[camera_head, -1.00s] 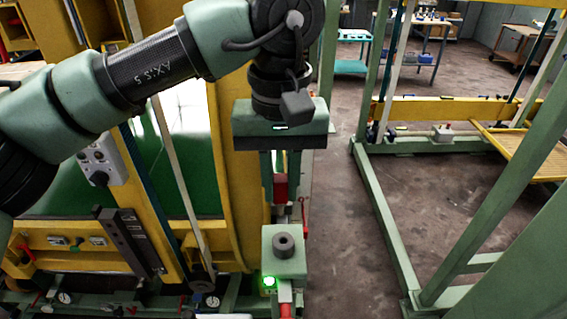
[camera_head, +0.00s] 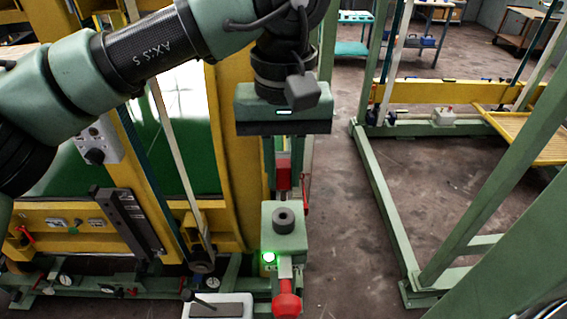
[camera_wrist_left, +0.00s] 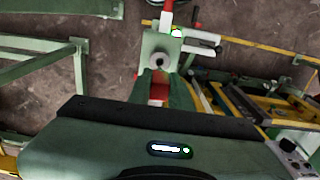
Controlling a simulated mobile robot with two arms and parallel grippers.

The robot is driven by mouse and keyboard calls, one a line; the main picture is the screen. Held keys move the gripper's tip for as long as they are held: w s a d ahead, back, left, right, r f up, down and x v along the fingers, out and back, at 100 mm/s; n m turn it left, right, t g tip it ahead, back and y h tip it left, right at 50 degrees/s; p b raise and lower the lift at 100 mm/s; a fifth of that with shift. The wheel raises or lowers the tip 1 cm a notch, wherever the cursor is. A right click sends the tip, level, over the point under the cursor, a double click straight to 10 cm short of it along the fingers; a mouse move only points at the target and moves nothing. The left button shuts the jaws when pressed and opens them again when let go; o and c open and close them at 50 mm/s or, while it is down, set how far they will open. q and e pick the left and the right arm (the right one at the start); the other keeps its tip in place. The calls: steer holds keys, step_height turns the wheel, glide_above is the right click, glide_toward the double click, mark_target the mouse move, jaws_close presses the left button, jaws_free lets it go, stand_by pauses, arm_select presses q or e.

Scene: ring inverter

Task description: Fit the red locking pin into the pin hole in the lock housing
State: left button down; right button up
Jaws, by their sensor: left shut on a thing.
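My left gripper (camera_head: 283,178) hangs pointing down, its fingers shut on the red locking pin (camera_head: 284,173). Only a red block-like part of the pin shows; I cannot make out its lower end. The green lock housing (camera_head: 292,246) stands below and nearer in the head view. On its top is a dark round collar with the pin hole (camera_head: 283,219). The pin appears apart from the hole. In the left wrist view, red (camera_wrist_left: 158,92) shows between the fingers, and the collar (camera_wrist_left: 159,61) lies just beyond it. My right gripper is not in view.
A green lamp (camera_head: 269,257) glows on the housing's side. A red knob (camera_head: 288,304) is just in front of it. A yellow frame (camera_head: 230,150) stands close left. Floor (camera_head: 350,240) is open right.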

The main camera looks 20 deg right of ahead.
mark_target(283, 190)
arm_select(q)
steer(key=shift+f+b, duration=0.75)
steer(key=shift+f, duration=0.65)
stand_by(0.5)
steer(key=shift+f+b, duration=1.7)
steer(key=shift+f, duration=0.35)
steer(key=c, duration=1.2)
jaws_free()
step_height(283, 190, up, 7)
steer(key=shift+f+b, duration=0.15)
steer(key=shift+b, duration=0.5)
steer(key=shift+r, duration=0.65)
